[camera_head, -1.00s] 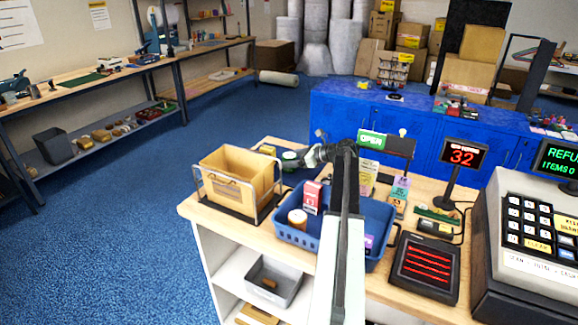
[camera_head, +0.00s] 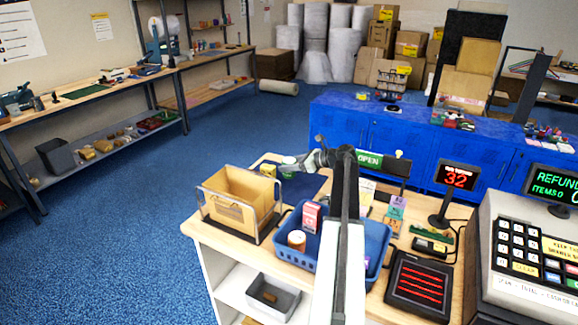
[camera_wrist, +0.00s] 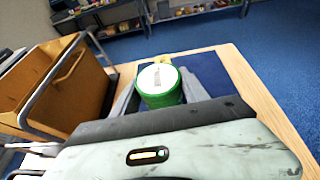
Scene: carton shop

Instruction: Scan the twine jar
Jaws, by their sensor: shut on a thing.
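A green jar with a white lid (camera_wrist: 162,84) is held between the jaws of my gripper (camera_wrist: 160,100) in the wrist view. I take it for the twine jar, but no label is readable. In the head view the green jar (camera_head: 289,167) shows at the tip of my gripper (camera_head: 298,163), above or on a dark blue mat at the counter's back left. The gap below the jar is hidden. A black scanner with red lines (camera_head: 418,284) lies at the counter's front right, well away from the jar.
A tan bin in a metal frame (camera_head: 238,198) stands left of my gripper. A red "32" display (camera_head: 457,176) and a cash register (camera_head: 510,275) stand right. A yellow item (camera_head: 268,170) is beside the jar.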

